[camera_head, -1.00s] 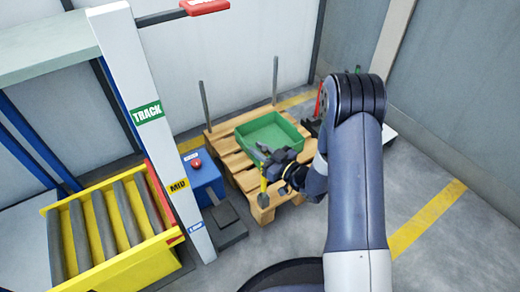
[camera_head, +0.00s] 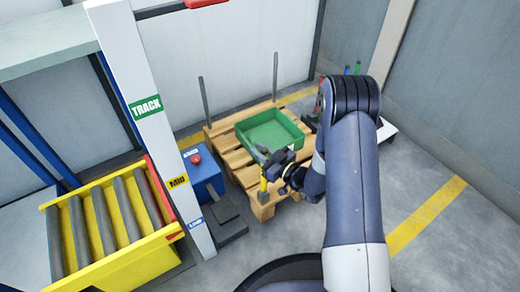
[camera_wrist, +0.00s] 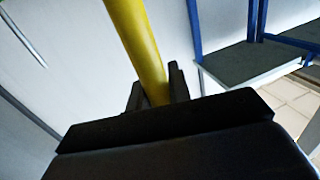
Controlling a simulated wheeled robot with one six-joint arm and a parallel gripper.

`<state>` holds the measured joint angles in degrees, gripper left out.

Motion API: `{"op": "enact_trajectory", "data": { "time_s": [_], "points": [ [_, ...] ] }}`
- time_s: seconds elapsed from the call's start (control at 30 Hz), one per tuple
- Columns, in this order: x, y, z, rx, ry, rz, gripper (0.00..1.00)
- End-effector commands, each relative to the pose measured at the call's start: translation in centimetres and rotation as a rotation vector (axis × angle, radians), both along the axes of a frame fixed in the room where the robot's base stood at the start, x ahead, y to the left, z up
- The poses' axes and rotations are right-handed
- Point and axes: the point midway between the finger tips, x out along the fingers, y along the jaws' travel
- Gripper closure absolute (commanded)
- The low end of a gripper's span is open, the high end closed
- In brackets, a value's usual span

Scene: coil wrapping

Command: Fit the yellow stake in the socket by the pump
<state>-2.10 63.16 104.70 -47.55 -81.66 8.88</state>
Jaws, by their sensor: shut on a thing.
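The yellow stake (camera_head: 264,185) is in my gripper (camera_head: 268,170), at the front corner of the wooden pallet (camera_head: 258,208). In the wrist view the yellow stake (camera_wrist: 138,45) runs up between the two dark fingers (camera_wrist: 155,92), which are shut on it. Its lower end shows near the pallet's corner in the head view. I cannot tell whether it is in a socket; the socket is not clearly seen. A blue box with a red button (camera_head: 203,175), perhaps the pump, stands left of the pallet.
A green tray (camera_head: 245,143) lies on the pallet. Two grey stakes (camera_head: 203,103) (camera_head: 276,75) stand at its back. A white post (camera_head: 150,130) and a yellow roller bed (camera_head: 130,268) are at left. Floor is clear on the right.

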Motion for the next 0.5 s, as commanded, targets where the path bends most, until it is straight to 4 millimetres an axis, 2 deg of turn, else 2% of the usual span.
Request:
{"op": "enact_trajectory", "data": {
  "time_s": [0.37, 0.4, 0.5],
  "points": [
    [-0.01, 0.00, -0.92, 0.000, 0.000, 0.000, 1.00],
    [-0.01, 0.00, -0.89, 0.001, -0.001, 0.000, 0.79],
    [-0.01, 0.00, -0.87, 0.001, -0.001, 0.000, 0.70]
  ]
}}
